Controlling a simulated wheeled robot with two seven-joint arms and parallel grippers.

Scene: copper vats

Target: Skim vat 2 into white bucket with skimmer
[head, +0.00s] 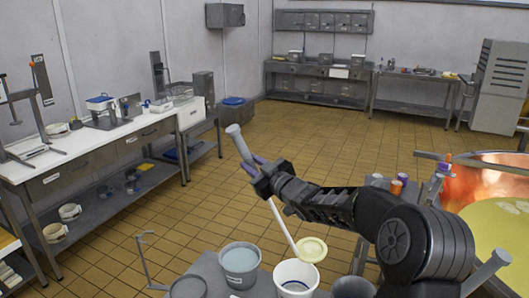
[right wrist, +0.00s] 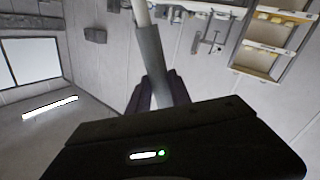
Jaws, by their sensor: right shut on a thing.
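My right gripper (head: 256,166) is shut on the grey handle of the skimmer (head: 284,222). The handle slants from upper left down to the right. The skimmer's round disc is pale yellow and overlaps the back right rim of the white bucket (head: 294,292); I cannot tell whether they touch. In the right wrist view the skimmer's handle (right wrist: 163,60) runs up between the dark fingers. A copper vat (head: 490,176) with a yellow surface is at the right; its number cannot be read. My left gripper is not in view.
A grey bucket (head: 238,278) with bluish liquid stands left of the white one, and another grey container (head: 188,288) is further left. A white-topped workbench (head: 75,145) lines the left wall. Steel tables (head: 318,70) stand at the back. The tiled floor between is clear.

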